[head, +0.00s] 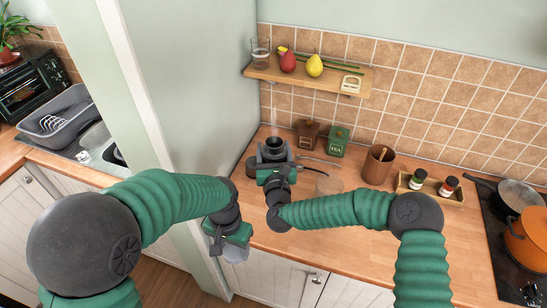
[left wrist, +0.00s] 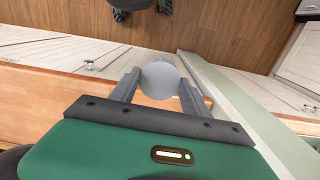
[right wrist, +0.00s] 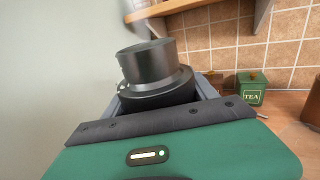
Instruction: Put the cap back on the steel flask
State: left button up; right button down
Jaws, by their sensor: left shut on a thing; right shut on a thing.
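The steel flask (head: 273,146) stands on the wooden counter near the corner by the wall, its dark round mouth facing up. My right gripper (head: 277,170) is shut on it from the front. In the right wrist view, the dark flask (right wrist: 150,65) rises between the fingers and pale vapour shows above it. My left gripper (head: 233,240) is shut on a pale grey round cap (head: 237,254), held in front of the counter's front edge, low and left of the flask. The left wrist view shows the cap (left wrist: 161,80) between both fingers.
A shelf (head: 320,74) with a glass and fruit hangs above the flask. A brown tin (head: 307,134), green tea tin (head: 335,141) and utensil pot (head: 379,164) stand to the right. A pale wall (head: 205,80) stands left of the flask. A clear glass (head: 329,183) stands near my right arm.

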pick_arm(q)
jog(key=shift+f, duration=0.2)
pick_arm(e)
jog(key=shift+r, duration=1.15)
